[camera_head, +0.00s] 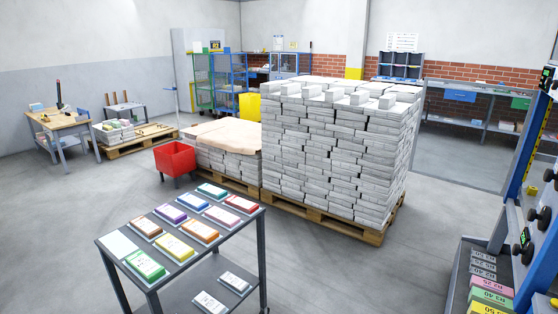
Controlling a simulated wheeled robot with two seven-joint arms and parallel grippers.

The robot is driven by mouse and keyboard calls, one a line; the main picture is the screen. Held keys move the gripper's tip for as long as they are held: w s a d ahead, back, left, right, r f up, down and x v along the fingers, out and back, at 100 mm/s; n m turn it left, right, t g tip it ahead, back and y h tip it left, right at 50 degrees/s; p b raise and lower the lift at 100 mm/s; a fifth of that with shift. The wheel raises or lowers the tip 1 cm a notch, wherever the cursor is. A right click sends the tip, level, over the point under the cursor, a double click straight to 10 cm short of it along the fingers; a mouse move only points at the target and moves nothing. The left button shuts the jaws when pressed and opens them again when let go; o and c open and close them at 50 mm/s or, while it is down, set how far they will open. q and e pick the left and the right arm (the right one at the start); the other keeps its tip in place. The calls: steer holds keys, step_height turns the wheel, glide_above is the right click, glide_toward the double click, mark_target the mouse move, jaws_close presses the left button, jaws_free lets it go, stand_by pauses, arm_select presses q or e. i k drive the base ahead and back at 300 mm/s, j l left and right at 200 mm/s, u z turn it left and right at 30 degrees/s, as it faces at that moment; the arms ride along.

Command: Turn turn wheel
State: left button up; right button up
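Several black knobs or small wheels sit on the blue and grey machine (517,180) at the right edge of the head view. The lowest black wheel (525,246) is near a small green display. Another black wheel (541,217) is just above it, and a smaller black knob (549,175) is higher up. I cannot tell which one is the turn wheel. The machine is cut off by the right edge. Neither of my grippers is in view, and nothing touches the wheels.
A grey cart (226,252) with coloured blocks stands in front. A tall stack of newspapers (335,150) on a pallet (380,236) stands behind it. Coloured labelled bundles (490,296) lie in the machine's lower tray. Open floor (410,270) lies between cart and machine.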

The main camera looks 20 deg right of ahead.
mark_target(543, 218)
steer(key=i+z, duration=0.15)
steer(key=z, duration=0.25)
steer(key=i+z, duration=0.2)
steer(key=z, duration=0.25)
steer(key=i+z, duration=0.2)
steer(key=z, duration=0.2)
steer(key=i+j+z, duration=0.15)
steer(key=z, duration=0.3)
steer(key=i+j+z, duration=0.1)
steer(key=z, duration=0.3)
